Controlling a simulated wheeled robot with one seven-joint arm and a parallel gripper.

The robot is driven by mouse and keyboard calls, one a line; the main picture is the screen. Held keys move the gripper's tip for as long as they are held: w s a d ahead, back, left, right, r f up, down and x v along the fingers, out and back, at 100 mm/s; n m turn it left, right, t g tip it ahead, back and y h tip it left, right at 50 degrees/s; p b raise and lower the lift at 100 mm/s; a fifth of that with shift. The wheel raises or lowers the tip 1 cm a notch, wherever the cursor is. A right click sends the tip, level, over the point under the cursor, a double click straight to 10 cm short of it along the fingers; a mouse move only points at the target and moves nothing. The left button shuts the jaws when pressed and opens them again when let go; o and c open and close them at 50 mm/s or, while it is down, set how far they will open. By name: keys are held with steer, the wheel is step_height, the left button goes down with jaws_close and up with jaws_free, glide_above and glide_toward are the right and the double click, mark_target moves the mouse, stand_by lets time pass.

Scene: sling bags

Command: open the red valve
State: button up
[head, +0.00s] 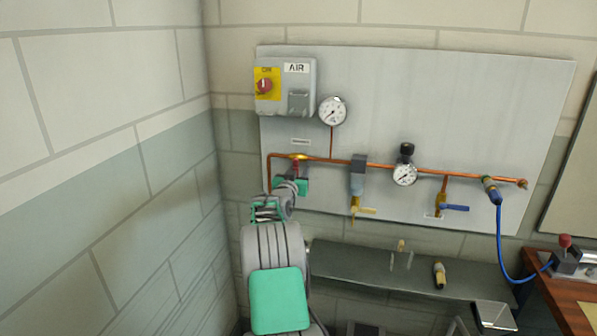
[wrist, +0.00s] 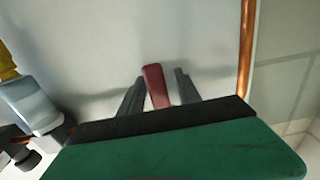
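The red valve (head: 296,166) sits on the copper pipe at the left of the grey wall panel, below the AIR box. Its brass body shows in the head view, and its red handle hangs below, partly hidden by my gripper (head: 299,177). In the wrist view the red handle (wrist: 155,84) stands between the two dark fingers of my gripper (wrist: 160,77). The fingers are apart, with a clear gap on the right; the left finger is close to the handle, and I cannot tell if it touches.
A grey AIR box (head: 298,80) with a red switch and a pressure gauge (head: 333,111) are above. A copper pipe (wrist: 246,50) runs close on the right in the wrist view. A yellow-handled valve (head: 362,210) and a blue-handled valve (head: 453,208) are farther right. A dark shelf (head: 375,265) lies below.

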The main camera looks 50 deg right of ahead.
jaws_close()
stand_by(0.3)
stand_by(1.1)
